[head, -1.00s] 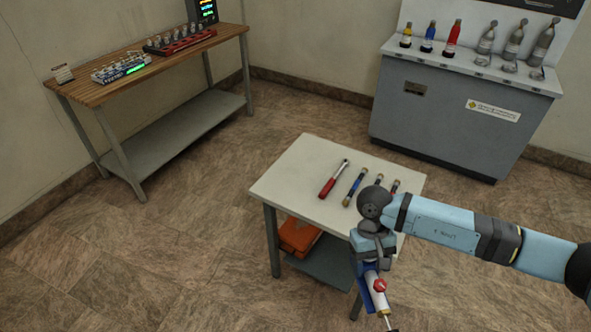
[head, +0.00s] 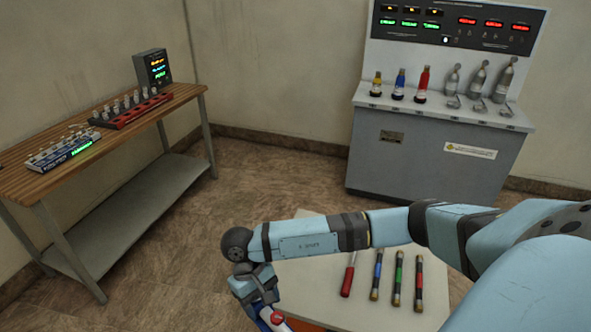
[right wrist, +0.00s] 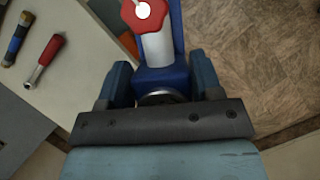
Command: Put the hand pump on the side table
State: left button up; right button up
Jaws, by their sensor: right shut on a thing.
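The hand pump (head: 274,318), with a white barrel, a red knob and a blue body, is held in my right gripper (head: 258,296). In the right wrist view the pump (right wrist: 157,48) sits between the two fingers, which are shut on it. The small pale table (head: 330,290), which I take for the side table, stands in front of me, partly covered by my right arm. The pump is at the table's left side in the head view; its lower end is cut off. The wrist view shows floor beside the pump. My left gripper is out of view.
A red-handled wrench (head: 348,280) and several colour-banded tools, one blue (head: 377,275), lie on the pale table. A wooden bench (head: 30,180) with devices stands at left. A grey cabinet (head: 420,150) with bottles and a panel stands at the back.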

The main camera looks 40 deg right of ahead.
aim_at(312, 257)
jog(key=i+z, duration=0.4)
jog(key=i+j+z, duration=0.15)
jog(key=z, duration=0.25)
jog(key=i+j+z, duration=0.6)
jog(key=z, duration=0.15)
jog(key=i, duration=0.1)
